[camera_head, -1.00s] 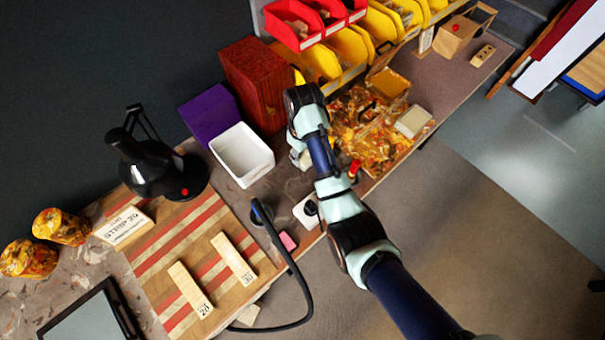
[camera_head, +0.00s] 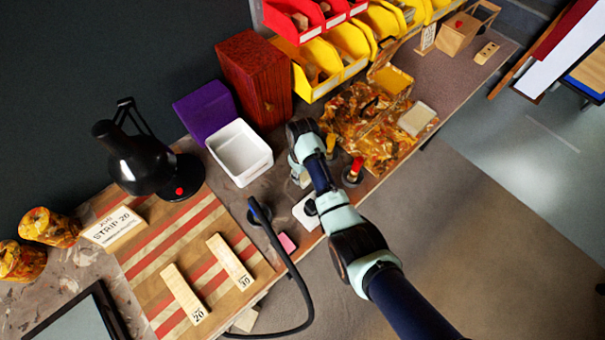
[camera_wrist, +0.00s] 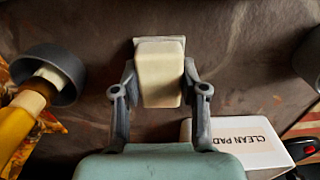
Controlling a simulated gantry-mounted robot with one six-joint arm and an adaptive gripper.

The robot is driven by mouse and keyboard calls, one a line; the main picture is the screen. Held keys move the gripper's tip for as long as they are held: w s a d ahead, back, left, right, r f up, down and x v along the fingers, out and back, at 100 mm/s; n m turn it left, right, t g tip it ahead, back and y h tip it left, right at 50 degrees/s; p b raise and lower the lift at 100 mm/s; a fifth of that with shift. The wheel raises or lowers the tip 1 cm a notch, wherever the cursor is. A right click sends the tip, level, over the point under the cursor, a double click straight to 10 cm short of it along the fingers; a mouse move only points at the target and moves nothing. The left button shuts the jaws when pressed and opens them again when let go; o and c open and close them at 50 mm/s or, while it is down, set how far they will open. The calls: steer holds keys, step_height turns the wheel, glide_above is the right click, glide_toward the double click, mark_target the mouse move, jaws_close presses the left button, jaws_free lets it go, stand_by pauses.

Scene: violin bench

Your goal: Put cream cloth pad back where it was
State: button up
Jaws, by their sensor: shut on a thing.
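My gripper (camera_wrist: 160,90) is shut on a cream block-shaped pad (camera_wrist: 160,72), one finger on each side of it. The pad shows upright between the fingertips, above or at the dark bench top; I cannot tell if it touches. A pale flat edge shows just behind its far end. In the head view my gripper (camera_head: 301,176) points down near the bench's front edge, mostly hidden by my wrist. A white box labelled CLEAN PAD (camera_wrist: 240,140) stands just right of the gripper in the wrist view; it appears as a white block (camera_head: 306,212) in the head view.
A round dark holder with a wooden-handled tool (camera_wrist: 45,85) is close on the left. A white bin (camera_head: 240,150), a black lamp (camera_head: 150,165) and a striped board (camera_head: 190,250) stand to the left. A patterned cloth (camera_head: 360,125) with a pale block (camera_head: 417,118) lies to the right.

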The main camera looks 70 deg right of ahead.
steer(key=shift+f, duration=0.15)
steer(key=o, duration=1.1)
step_height(320, 180, up, 12)
steer(key=p, duration=0.3)
steer(key=shift+r+p, duration=0.2)
steer(key=shift+p, duration=0.1)
